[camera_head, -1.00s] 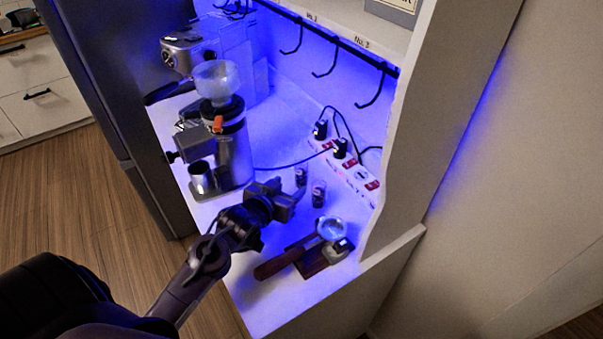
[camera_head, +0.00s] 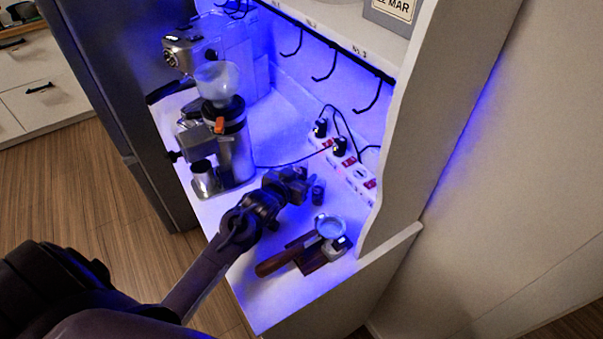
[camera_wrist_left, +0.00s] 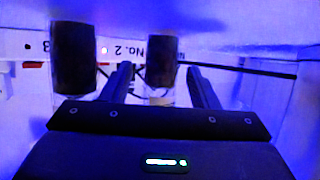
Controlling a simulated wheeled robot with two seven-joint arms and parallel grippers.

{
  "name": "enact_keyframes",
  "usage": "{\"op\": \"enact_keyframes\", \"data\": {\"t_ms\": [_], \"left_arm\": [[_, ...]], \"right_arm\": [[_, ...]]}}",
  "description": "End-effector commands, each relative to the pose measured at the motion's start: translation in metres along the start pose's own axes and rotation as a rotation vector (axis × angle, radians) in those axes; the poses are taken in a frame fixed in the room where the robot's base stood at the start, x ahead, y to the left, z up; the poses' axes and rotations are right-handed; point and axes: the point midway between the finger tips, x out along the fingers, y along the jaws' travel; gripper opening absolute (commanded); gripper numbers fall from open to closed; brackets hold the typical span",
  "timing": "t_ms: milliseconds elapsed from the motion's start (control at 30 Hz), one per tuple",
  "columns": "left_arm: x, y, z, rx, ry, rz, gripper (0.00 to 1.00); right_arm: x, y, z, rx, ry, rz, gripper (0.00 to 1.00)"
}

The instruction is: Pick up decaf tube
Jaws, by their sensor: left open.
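Two small dark tubes stand on the white counter. One tube (camera_head: 318,195) shows just right of my left gripper (camera_head: 303,182) in the head view; the other is mostly hidden by the gripper there. In the left wrist view one tube (camera_wrist_left: 161,62) appears in line between the two open fingers of the left gripper (camera_wrist_left: 162,82), and the other tube (camera_wrist_left: 74,60) is outside the left finger. No decaf label can be read, so I cannot tell which tube is decaf. I cannot tell how deep the middle tube sits between the fingers. My right gripper is out of view.
A grinder (camera_head: 235,148) stands left of the gripper, with a metal cup (camera_head: 204,179) at its base. A portafilter (camera_head: 331,228) lies near the counter's front. A power strip (camera_head: 352,172) runs along the back wall, and hooks hang under the shelf.

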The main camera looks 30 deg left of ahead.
Motion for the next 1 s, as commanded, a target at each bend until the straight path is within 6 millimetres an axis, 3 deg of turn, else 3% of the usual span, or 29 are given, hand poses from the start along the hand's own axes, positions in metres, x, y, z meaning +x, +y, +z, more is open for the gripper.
{"op": "enact_keyframes", "data": {"t_ms": [67, 367, 767, 1000], "left_arm": [[0.0, 0.0, 0.0, 0.0, 0.0, 0.0, 0.47], [0.0, 0.0, 0.0, 0.0, 0.0, 0.0, 0.07], [-0.003, 0.0, -0.007, 0.0, 0.003, 0.0, 0.06], [-0.017, 0.0, -0.042, 0.001, 0.007, 0.0, 0.06]], "right_arm": [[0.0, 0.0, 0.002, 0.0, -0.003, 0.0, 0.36], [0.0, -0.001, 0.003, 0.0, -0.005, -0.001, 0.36], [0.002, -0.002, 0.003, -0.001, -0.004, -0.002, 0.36], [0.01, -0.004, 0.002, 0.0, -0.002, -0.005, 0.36]]}}
